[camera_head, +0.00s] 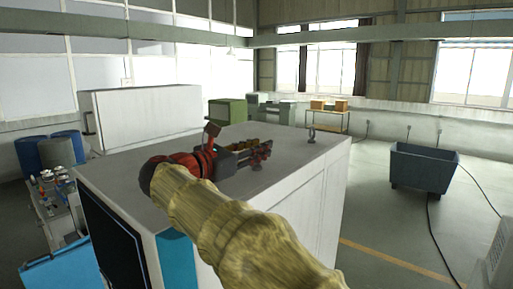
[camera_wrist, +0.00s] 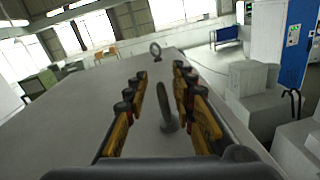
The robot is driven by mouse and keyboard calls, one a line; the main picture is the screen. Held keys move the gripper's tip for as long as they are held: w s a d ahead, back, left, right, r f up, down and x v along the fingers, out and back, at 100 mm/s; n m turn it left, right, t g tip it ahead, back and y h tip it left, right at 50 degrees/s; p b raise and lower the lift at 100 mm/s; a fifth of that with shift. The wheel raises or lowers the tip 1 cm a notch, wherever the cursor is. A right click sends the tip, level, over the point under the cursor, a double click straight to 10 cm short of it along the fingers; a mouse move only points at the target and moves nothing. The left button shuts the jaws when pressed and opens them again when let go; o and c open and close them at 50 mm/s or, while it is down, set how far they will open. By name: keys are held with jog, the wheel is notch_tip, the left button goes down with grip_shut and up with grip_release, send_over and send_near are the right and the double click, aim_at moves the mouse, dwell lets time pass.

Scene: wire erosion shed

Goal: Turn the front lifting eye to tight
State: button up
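The front lifting eye (camera_wrist: 166,112) is a grey metal ring on a round foot, standing upright on the pale cabinet top (camera_wrist: 75,115). In the wrist view it shows nearly edge-on, between the two fingers and closer to the right one. My gripper (camera_wrist: 160,74) is open around it, with yellow and black fingers either side and a gap visible on both sides. In the head view my gripper (camera_head: 255,154) is low over the cabinet top (camera_head: 290,150) and largely hides this eye.
A second lifting eye (camera_head: 311,133) stands farther back on the cabinet top; it also shows in the wrist view (camera_wrist: 155,50). The rest of the top is clear. A blue-grey bin (camera_head: 422,168) stands on the floor at right. Grey blocky equipment (camera_wrist: 250,90) lies beyond the cabinet's right edge.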

jog(key=v, duration=1.2)
